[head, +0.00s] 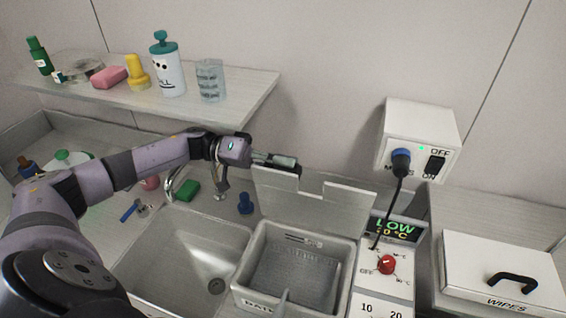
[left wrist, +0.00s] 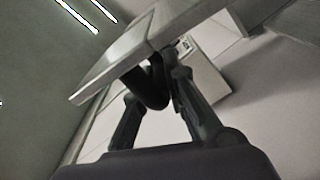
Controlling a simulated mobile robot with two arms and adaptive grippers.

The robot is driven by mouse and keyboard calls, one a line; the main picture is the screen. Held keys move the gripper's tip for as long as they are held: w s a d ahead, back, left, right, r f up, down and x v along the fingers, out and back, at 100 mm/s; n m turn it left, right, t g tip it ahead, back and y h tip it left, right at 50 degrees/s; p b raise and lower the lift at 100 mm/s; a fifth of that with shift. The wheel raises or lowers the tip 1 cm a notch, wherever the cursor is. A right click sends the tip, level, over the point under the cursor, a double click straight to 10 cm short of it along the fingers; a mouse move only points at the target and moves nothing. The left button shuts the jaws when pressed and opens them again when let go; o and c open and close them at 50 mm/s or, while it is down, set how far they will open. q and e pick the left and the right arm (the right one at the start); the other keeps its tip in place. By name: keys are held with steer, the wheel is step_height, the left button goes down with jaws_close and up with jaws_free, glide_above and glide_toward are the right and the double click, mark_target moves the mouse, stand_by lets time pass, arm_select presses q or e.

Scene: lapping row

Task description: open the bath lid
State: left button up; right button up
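The bath (head: 246,287) is a grey tub with a perforated basket inside, right of the sink. Its lid (head: 325,205) stands raised at the bath's back edge, with a notch in its top edge. The bath's inside is exposed. My left gripper (head: 285,161) is at the lid's upper left, its fingertips partly hidden in the head view. In the left wrist view, the lid (left wrist: 120,50) shows as a grey slab with a black handle (left wrist: 151,84). The left gripper's fingers (left wrist: 158,100) are closed around this handle. My right gripper is not in view.
A control panel with a red knob (head: 386,264) and LOW display stands right of the bath. A wall switch box (head: 420,135) has a hanging cord. A wipes box (head: 500,265) is at far right. A shelf (head: 235,100) with bottles is above the sink (head: 175,255).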

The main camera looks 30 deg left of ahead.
arm_select(q)
steer(key=o, duration=0.5)
steer(key=v, duration=1.2)
steer(key=shift+a+f, duration=0.1)
